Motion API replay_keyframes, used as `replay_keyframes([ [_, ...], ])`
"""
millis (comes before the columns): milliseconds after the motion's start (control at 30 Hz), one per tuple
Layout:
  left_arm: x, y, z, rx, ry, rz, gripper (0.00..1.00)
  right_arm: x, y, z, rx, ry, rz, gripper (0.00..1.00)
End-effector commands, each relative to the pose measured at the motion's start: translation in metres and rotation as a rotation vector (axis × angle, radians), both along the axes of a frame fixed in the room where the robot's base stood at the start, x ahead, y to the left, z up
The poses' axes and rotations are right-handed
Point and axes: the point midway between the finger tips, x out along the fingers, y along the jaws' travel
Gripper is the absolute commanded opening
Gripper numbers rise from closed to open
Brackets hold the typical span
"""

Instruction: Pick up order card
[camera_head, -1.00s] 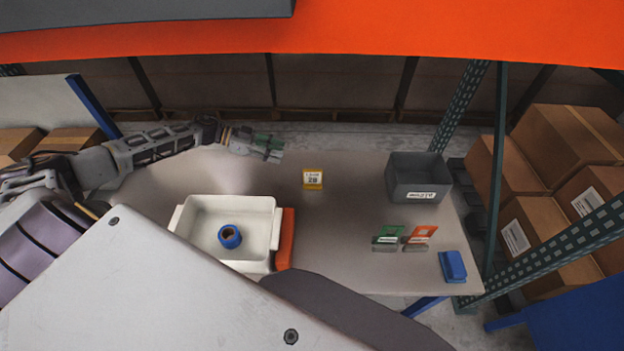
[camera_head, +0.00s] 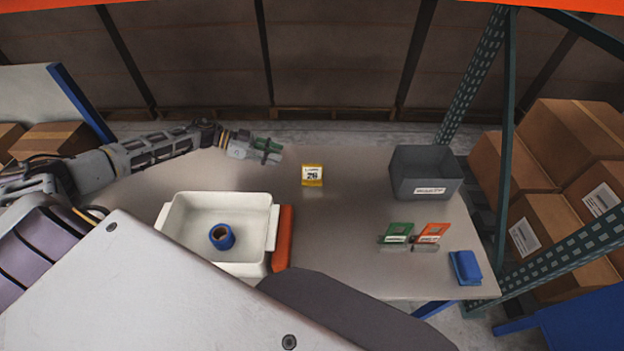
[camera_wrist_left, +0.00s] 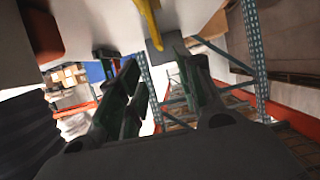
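The order card (camera_head: 312,176) is a small yellow card with a white number label. It stands on the grey table near its back edge, in the middle of the head view. My left gripper (camera_head: 269,150) is just left of the card and slightly farther back, apart from it. In the left wrist view the two fingers (camera_wrist_left: 158,82) are spread with nothing between them. A yellow piece (camera_wrist_left: 149,22), which looks like the card, shows beyond the fingertips at the top. My right gripper is not in view.
A white tub (camera_head: 172,222) holding a blue roll (camera_head: 222,237) stands front left, beside an orange block (camera_head: 283,237). A grey bin (camera_head: 425,175) is back right. Green (camera_head: 397,233) and orange (camera_head: 432,233) cards and a blue object (camera_head: 465,267) lie front right. The table's middle is clear.

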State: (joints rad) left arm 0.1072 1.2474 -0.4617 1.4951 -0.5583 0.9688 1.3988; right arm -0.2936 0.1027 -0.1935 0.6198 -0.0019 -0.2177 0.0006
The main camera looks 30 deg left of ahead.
Motion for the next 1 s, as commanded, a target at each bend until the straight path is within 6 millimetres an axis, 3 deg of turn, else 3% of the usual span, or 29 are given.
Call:
replay_keyframes([
  [167, 0.0, 0.0, -0.008, 0.0, 0.0, 0.0, 0.36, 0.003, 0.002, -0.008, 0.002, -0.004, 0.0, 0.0],
  [667, 0.001, -0.002, -0.008, -0.001, 0.0, 0.0, 0.36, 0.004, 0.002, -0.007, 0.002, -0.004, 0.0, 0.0],
  [1000, 0.012, -0.025, -0.018, -0.001, -0.002, 0.0, 0.36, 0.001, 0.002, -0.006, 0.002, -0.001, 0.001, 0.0],
])
